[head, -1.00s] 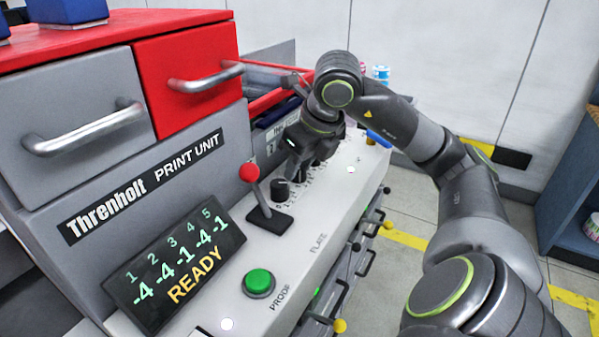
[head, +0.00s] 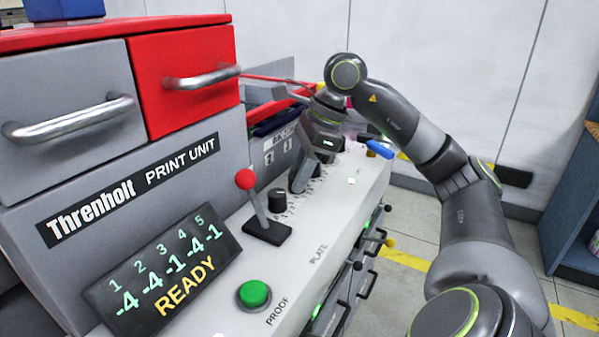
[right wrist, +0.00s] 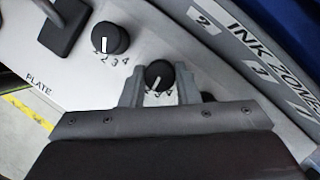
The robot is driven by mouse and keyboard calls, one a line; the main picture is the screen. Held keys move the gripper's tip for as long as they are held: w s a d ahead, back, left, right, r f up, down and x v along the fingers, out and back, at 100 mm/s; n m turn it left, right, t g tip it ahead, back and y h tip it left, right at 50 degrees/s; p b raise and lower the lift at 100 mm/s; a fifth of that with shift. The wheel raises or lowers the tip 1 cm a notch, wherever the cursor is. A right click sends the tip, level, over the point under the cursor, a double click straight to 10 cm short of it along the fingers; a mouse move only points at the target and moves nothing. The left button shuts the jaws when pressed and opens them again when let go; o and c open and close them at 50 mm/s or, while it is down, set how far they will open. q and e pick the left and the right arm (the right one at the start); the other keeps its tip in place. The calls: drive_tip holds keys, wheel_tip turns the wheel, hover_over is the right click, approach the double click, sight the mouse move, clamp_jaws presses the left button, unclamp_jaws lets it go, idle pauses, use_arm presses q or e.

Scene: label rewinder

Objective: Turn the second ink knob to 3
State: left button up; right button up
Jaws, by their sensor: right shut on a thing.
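Black ink knobs stand in a row on the light sloped panel (head: 345,195). The nearest knob (head: 279,199), beside the red-balled lever, is free; it also shows in the right wrist view (right wrist: 108,38), with its white pointer line. My right gripper (head: 300,186) is down on the second knob, which it hides in the head view. In the right wrist view my gripper (right wrist: 158,84) is shut on this second knob (right wrist: 158,73), one finger on each side. The display (head: 165,268) reads -4, -4, -1, -4, -1 under 1 to 5, and READY. My left gripper is not in view.
The red-balled lever (head: 246,180) and a green button (head: 254,293) stand nearer on the panel. Another dark knob (right wrist: 208,97) shows partly beyond my finger. Drawers with metal handles (head: 202,78) rise at the left. A blue object (head: 379,149) lies at the panel's far end.

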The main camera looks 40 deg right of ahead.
drive_tip(key=shift+w+n+g+y+p, duration=0.1)
drive_tip(key=shift+n+g+y+p, duration=0.4)
drive_tip(key=shift+n, duration=1.7)
drive_tip(key=shift+g, duration=0.4)
drive_tip(key=shift+d, duration=0.1)
drive_tip(key=o, duration=1)
drive_tip(key=shift+c, duration=0.2)
drive_tip(key=shift+r, duration=0.1)
drive_tip(key=p+v, duration=1.3)
drive_tip(key=v, duration=0.4)
drive_tip(key=shift+r, duration=0.25)
drive_tip(key=shift+a+f, duration=0.1)
drive_tip(key=shift+a, duration=0.1)
